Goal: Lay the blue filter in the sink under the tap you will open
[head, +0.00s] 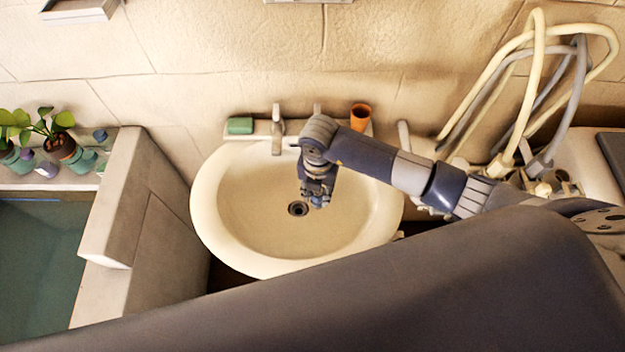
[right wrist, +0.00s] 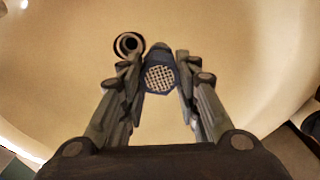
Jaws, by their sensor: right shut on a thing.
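My right gripper (head: 317,200) is over the sink (head: 245,220), just right of the drain (head: 298,209) in the head view. In the right wrist view the gripper (right wrist: 160,80) is shut on the blue filter (right wrist: 160,77), a small piece with a pale mesh face. The drain (right wrist: 128,44) shows up and left of the filter there, apart from it. I cannot tell how high the filter is above the basin. A tap (head: 278,128) stands at the back rim. My forearm partly hides another fitting (head: 317,109) beside it. My left gripper is not in view.
A green soap bar (head: 240,125) and an orange cup (head: 360,116) stand on the back ledge. Looped hoses (head: 540,90) are at the right. Potted plants (head: 62,148) and a stone wall (head: 125,205) are at the left. The basin's left side is clear.

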